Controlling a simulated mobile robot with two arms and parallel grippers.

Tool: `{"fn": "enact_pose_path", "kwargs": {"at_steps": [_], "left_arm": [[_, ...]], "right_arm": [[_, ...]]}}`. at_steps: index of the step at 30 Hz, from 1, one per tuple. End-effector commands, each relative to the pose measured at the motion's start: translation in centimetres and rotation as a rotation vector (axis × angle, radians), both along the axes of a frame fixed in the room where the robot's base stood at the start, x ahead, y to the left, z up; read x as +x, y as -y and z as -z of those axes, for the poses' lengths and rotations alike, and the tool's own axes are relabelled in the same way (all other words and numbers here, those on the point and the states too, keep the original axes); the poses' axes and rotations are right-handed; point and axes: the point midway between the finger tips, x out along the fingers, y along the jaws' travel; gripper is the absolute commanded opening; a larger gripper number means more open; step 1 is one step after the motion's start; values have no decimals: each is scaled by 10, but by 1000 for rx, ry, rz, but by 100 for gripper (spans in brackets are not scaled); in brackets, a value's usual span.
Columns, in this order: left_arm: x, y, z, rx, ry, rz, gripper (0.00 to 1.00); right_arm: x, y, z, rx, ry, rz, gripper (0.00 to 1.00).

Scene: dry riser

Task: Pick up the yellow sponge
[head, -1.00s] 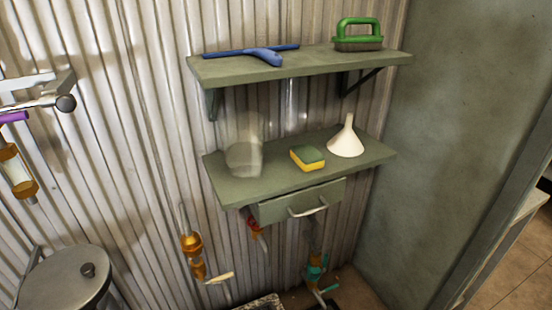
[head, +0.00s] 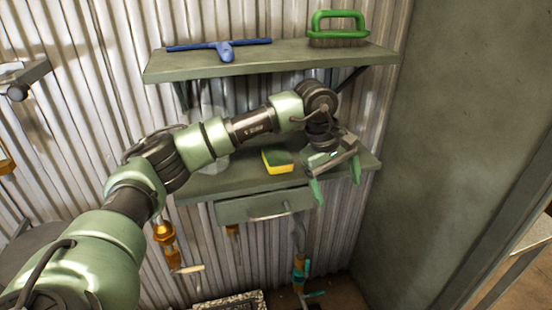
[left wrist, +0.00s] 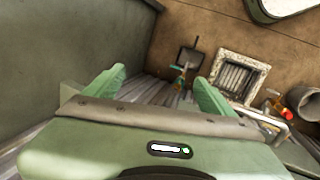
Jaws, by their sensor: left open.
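The yellow sponge (head: 279,162), with a dark green top, lies on the lower shelf (head: 232,185) in the head view. My left gripper (head: 335,188) is open and empty, with its green fingers pointing down. It is to the right of the sponge and apart from it, near the shelf's front edge. In the left wrist view the open fingers of my left gripper (left wrist: 157,88) show, and I do not see the sponge there. My right gripper is not in view.
A blue squeegee (head: 224,47) and a green-handled brush (head: 338,26) lie on the upper shelf (head: 270,61). A clear container (head: 215,162) is partly hidden behind my left arm. A drawer (head: 262,207) hangs under the lower shelf. A wall (head: 460,110) stands to the right.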

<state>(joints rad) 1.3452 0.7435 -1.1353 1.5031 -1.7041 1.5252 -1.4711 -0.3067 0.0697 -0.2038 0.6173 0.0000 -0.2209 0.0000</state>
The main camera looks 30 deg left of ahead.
Motion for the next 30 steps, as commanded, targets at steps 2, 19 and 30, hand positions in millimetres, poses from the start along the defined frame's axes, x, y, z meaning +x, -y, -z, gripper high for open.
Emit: {"fn": "enact_pose_path", "kwargs": {"at_steps": [2,19,30], "left_arm": [[2,-54,-31,211,46,31,85],[-4,-158,-61,565,47,40,85],[4,-173,-19,563,50,39,85]], "right_arm": [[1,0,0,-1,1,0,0],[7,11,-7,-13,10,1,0],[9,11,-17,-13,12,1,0]]}}
